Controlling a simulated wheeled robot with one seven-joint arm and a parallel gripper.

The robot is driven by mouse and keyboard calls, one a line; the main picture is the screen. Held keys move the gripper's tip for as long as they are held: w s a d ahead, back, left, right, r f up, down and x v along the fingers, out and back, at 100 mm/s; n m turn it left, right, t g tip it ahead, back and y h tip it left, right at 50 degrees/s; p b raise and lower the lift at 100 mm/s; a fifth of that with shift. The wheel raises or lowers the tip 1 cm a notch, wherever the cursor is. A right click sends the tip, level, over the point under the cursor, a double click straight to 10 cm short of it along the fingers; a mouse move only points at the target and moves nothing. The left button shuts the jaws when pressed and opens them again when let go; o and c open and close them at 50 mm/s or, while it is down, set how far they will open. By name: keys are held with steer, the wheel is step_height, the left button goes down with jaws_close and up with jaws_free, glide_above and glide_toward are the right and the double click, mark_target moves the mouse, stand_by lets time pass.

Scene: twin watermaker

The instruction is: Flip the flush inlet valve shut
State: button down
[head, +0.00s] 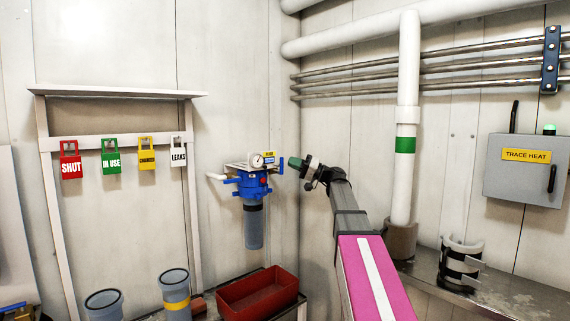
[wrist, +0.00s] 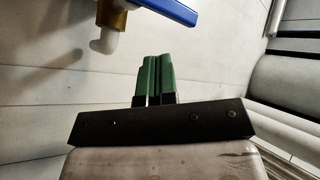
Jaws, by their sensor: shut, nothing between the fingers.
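A blue-headed filter housing (head: 253,184) with a clear bowl hangs on the back wall, with a round gauge and a small yellow label on top. I cannot read the label. In the wrist view, a blue lever (wrist: 170,9) slants across the top, beside a brass valve body (wrist: 112,17) with a white elbow. I cannot tell for certain that this is the flush inlet valve. My gripper (head: 293,161) is just right of the housing's top. Its green fingers (wrist: 154,76) are together and empty, below the lever in the wrist picture and apparently apart from it.
Red, green, yellow and white tags (head: 111,157) hang on a rack at left. A red bin (head: 256,294) and two clear canisters (head: 174,287) stand below. A white pipe (head: 408,130) and the grey trace heat box (head: 525,168) are at right.

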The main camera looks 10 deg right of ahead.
steer(key=shift+w+d, duration=0.1)
steer(key=d, duration=0.1)
steer(key=w+d+f, duration=0.1)
steer(key=w+d, duration=0.1)
steer(key=shift+w+d+f, duration=0.15)
steer(key=shift+w+d, duration=0.1)
steer(key=shift+d, duration=0.15)
steer(key=shift+s, duration=0.1)
